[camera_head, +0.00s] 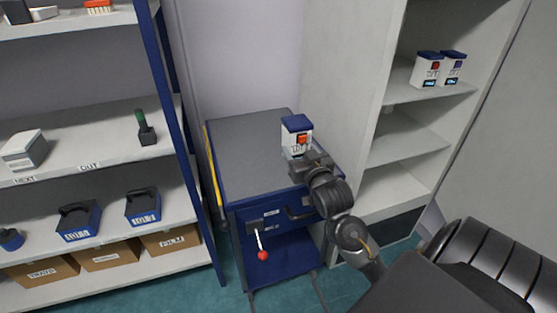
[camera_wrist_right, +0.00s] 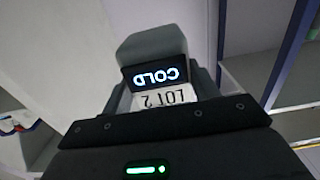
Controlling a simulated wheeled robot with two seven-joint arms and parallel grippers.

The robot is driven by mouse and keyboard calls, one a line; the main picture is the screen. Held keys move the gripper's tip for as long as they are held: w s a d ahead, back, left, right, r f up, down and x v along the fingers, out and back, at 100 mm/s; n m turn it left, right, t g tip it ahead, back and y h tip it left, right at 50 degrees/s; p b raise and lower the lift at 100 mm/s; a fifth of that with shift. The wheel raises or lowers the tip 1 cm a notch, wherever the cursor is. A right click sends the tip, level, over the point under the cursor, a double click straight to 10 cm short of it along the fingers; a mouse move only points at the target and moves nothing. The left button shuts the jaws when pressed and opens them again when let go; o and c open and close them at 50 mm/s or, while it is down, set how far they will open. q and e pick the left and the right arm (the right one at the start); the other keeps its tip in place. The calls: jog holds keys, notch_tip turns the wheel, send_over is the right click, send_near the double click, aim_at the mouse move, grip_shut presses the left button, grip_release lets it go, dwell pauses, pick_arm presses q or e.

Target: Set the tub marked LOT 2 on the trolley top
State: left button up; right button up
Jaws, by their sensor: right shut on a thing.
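My left gripper is not in view.
The left and middle of the trolley top are bare. A lever with a red knob (camera_head: 262,254) sticks out of the trolley's front. Two similar tubs (camera_head: 426,70) (camera_head: 452,68) stand on a cabinet shelf at right. A shelf rack (camera_head: 85,140) with boxes and bins stands at left.

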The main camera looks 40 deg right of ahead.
jog(key=w+f, duration=0.4)
jog(key=w, duration=0.1)
jog(key=w+f, duration=0.2)
jog(key=shift+w+d+f, duration=0.15)
jog(key=shift+w+d, duration=0.15)
jog(key=shift+d, duration=0.1)
jog(key=shift+w+f, duration=0.55)
jog(key=shift+f, duration=1.6)
jog(key=shift+f, duration=0.1)
jog(key=o, duration=1.1)
jog(key=shift+o, duration=0.2)
